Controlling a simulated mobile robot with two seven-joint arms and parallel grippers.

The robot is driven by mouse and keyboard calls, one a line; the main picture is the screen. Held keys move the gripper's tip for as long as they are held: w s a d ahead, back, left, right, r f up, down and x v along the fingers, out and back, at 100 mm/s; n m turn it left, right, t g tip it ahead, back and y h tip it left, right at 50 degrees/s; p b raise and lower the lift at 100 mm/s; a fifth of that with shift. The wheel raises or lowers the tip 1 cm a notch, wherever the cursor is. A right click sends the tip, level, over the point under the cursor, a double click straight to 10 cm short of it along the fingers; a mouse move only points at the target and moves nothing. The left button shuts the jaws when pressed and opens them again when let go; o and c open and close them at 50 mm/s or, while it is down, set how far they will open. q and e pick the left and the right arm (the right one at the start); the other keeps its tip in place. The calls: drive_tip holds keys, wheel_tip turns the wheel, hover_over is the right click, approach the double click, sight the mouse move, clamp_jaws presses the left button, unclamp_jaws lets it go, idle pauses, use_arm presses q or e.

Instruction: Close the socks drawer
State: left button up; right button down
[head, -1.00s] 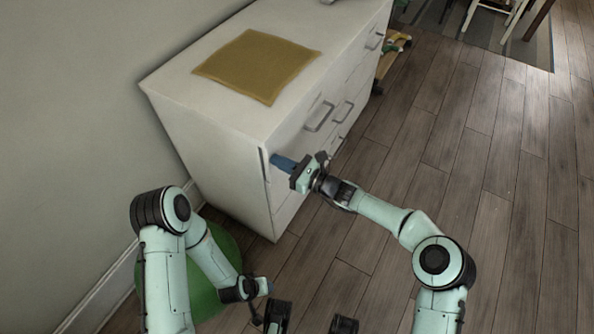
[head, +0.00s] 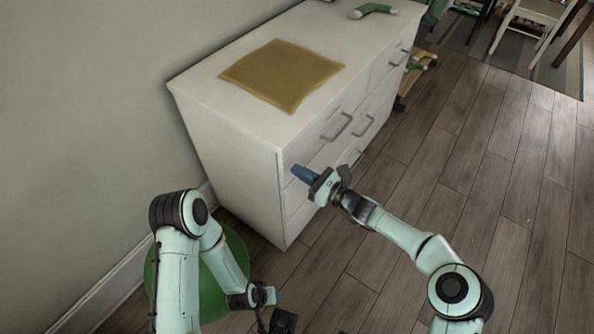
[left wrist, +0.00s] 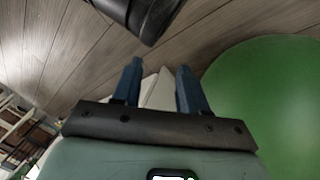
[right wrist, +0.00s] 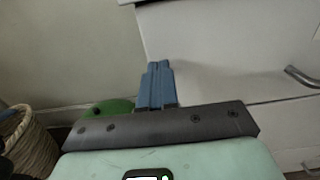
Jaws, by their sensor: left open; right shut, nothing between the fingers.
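The white dresser (head: 235,165) stands against the wall with several handled drawers in its front. No label shows, so I cannot tell which is the socks drawer. The upper drawer front (head: 318,150) near my right gripper looks about flush with the dresser body. My right gripper (head: 300,172) is shut and empty, its blue fingertips at the left end of the dresser front; whether they touch it is unclear. In the right wrist view the shut fingers (right wrist: 157,85) overlap the dresser's edge beside a drawer front (right wrist: 235,55). My left gripper (left wrist: 155,85) is open and empty, low, away from the drawers.
A yellow cloth (head: 282,75) and a green curved object (head: 373,11) lie on the dresser top. A round green object (head: 215,290) is on the floor behind my left arm. A woven basket (right wrist: 30,145) shows in the right wrist view.

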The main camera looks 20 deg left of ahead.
use_arm(q)
drive_tip(key=shift+g+h, duration=0.3)
drive_tip(key=shift+g, duration=0.2)
drive_tip(key=s+d, duration=0.1)
drive_tip(key=s+r+p, duration=0.1)
drive_tip(key=s+d+r+p, duration=0.1)
drive_tip(key=s, duration=0.1)
drive_tip(key=shift+d+r, duration=0.25)
drive_tip(key=shift+d, duration=0.05)
use_arm(e)
drive_tip(key=v, duration=1.1)
drive_tip(key=shift+d, duration=0.3)
drive_tip(key=shift+s, duration=0.1)
